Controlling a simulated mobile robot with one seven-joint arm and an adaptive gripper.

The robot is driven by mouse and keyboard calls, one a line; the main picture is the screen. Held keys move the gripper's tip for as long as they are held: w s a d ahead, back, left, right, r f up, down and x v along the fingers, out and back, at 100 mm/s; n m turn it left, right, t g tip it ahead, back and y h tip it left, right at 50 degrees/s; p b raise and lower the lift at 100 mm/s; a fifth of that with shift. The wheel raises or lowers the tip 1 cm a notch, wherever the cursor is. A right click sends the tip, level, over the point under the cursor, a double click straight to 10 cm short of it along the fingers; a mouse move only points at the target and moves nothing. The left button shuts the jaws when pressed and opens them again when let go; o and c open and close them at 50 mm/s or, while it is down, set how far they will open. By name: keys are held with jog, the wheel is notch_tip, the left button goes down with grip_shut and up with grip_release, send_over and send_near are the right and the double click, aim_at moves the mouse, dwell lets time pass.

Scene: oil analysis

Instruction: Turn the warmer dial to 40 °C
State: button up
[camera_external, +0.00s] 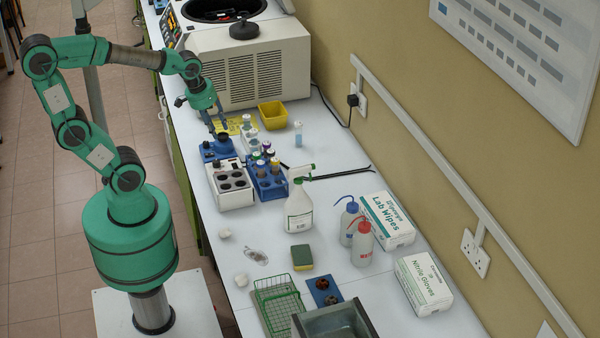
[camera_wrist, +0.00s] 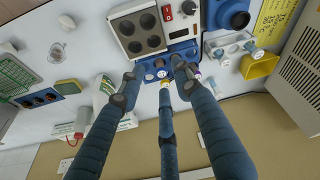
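The warmer (camera_external: 232,186) is a white block with several dark round wells, standing near the table's left edge. It also shows at the top of the wrist view (camera_wrist: 124,28). Its black dial (camera_wrist: 188,8) is at the top of the wrist view, beside a red switch (camera_wrist: 167,13); the dial's setting is too small to read. My gripper (camera_external: 217,128) is above the blue mixer, just behind the warmer, pointing down. In the wrist view its three fingers (camera_wrist: 157,76) are spread apart with nothing between them, and none touches the dial.
A blue mixer (camera_external: 218,149) stands directly behind the warmer. A blue tube rack (camera_external: 270,187) with capped tubes is close on its right. A yellow bin (camera_external: 272,115) and a large centrifuge (camera_external: 255,65) are farther back. A spray bottle (camera_external: 299,208) stands in front of the rack.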

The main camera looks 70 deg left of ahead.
jog(key=w+a+f+n+g+p, duration=0.2)
jog(key=a+f+n+p, duration=0.2)
jog(key=a, duration=0.2)
jog(key=n+g+p, duration=0.1)
jog(key=n+p, duration=0.2)
jog(key=n, duration=0.1)
send_over(216, 161)
jog(key=shift+h, duration=0.3)
notch_tip(216, 161, down, 4)
jog(key=shift+f, duration=0.2)
jog(key=shift+f, duration=0.1)
notch_tip(216, 161, down, 14)
jog(key=shift+r+b, duration=0.25)
jog(key=shift+b, duration=0.75)
grip_shut()
